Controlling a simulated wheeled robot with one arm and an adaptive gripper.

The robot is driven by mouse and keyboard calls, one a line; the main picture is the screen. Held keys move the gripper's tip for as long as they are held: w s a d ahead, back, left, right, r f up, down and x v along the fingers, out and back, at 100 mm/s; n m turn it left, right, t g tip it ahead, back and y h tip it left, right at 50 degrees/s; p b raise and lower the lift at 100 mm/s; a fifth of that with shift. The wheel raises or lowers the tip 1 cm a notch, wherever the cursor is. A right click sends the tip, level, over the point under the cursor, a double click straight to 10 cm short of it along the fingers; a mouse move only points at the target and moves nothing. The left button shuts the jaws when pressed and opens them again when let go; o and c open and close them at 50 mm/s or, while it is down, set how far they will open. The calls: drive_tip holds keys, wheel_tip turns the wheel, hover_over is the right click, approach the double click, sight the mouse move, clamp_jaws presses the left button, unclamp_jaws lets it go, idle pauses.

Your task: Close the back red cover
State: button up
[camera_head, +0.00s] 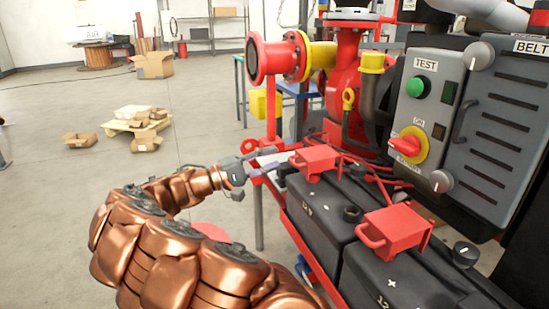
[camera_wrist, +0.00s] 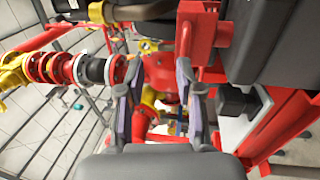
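The back red cover (camera_head: 318,158) is a small red box with a loop handle on its left side. It sits on top of the far black battery (camera_head: 322,205). A similar front red cover (camera_head: 400,228) sits on the near battery (camera_head: 390,280). I cannot tell how far either lid stands open. My gripper (camera_head: 268,160) is just left of the back cover, at about its height, apart from its body as far as I can see. In the wrist view my gripper (camera_wrist: 160,98) has its fingers apart with nothing held. A red block (camera_wrist: 198,28) above the right finger looks like the back cover.
A grey control panel (camera_head: 490,125) with a green button and red-yellow switch stands right of the batteries. Red pump piping (camera_head: 345,70) rises behind. A red frame rail (camera_head: 300,240) runs along the batteries' left side. Open floor with cardboard boxes (camera_head: 130,120) lies left.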

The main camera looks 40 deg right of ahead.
drive_tip(key=shift+v, duration=2.3)
drive_tip(key=v, duration=0.7)
drive_tip(key=shift+a, duration=0.25)
drive_tip(key=shift+w, duration=0.15)
